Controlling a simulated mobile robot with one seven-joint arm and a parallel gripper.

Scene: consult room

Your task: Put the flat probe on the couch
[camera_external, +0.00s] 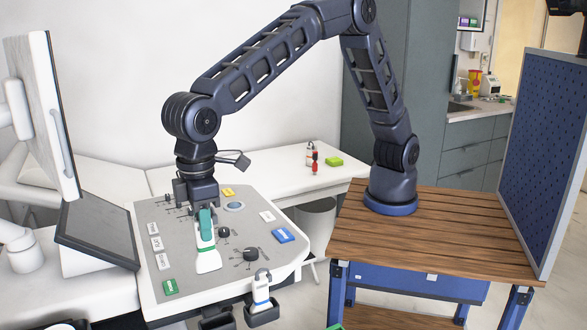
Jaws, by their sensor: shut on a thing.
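A white probe with a green grip and a wide, flared white end (208,258) is over the grey control panel (182,276). It hangs upright, with the flared end down. My gripper (205,208) points down and is shut on the probe's green upper part. I cannot tell whether the flared end touches the panel. A long white padded surface (268,180), which looks like the couch, runs along the wall behind the panel. The panel and my arm hide part of it.
Another white probe (261,290) stands in a dark holder at the panel's front edge. A monitor (48,110) stands left. My arm's base stands on a wooden-topped table (450,240).

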